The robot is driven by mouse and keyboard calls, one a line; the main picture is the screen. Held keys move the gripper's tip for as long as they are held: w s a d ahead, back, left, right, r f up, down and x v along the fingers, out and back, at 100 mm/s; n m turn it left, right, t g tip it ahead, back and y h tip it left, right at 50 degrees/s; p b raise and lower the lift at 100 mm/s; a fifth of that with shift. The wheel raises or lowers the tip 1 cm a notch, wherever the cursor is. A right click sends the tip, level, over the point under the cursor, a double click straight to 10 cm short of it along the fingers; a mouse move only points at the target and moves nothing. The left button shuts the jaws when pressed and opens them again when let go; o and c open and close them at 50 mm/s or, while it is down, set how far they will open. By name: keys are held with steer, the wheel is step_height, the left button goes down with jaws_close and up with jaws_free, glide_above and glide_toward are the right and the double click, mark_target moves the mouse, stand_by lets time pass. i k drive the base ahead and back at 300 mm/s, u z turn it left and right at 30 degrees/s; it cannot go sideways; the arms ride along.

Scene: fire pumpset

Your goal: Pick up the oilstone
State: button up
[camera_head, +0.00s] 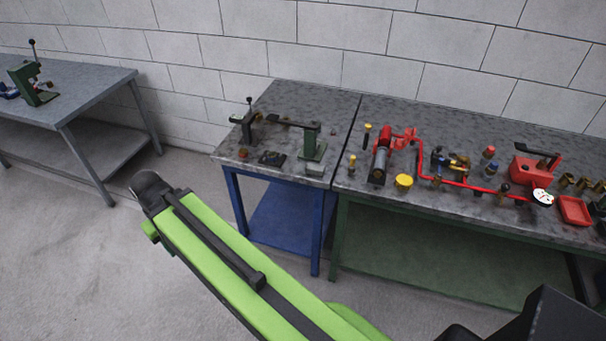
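I cannot single out the oilstone with certainty. A small grey block (315,168) lies near the front right corner of the blue-legged table and may be it. A dark flat piece (271,158) lies on the same table, left of the block, too small to make out. My green and black arm crosses the lower middle of the view, in front of and below that table. No gripper fingers show, and nothing is seen touching the items on the table.
The blue-legged table (345,98) also carries a green-based device (313,146). The green-legged bench (440,115) adjoins it, with red piping (463,184) and a red pump (531,172). A grey table (85,78) stands at left. Floor between is clear.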

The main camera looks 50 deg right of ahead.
mark_target(312, 169)
steer(key=i, duration=1)
steer(key=u, duration=0.05)
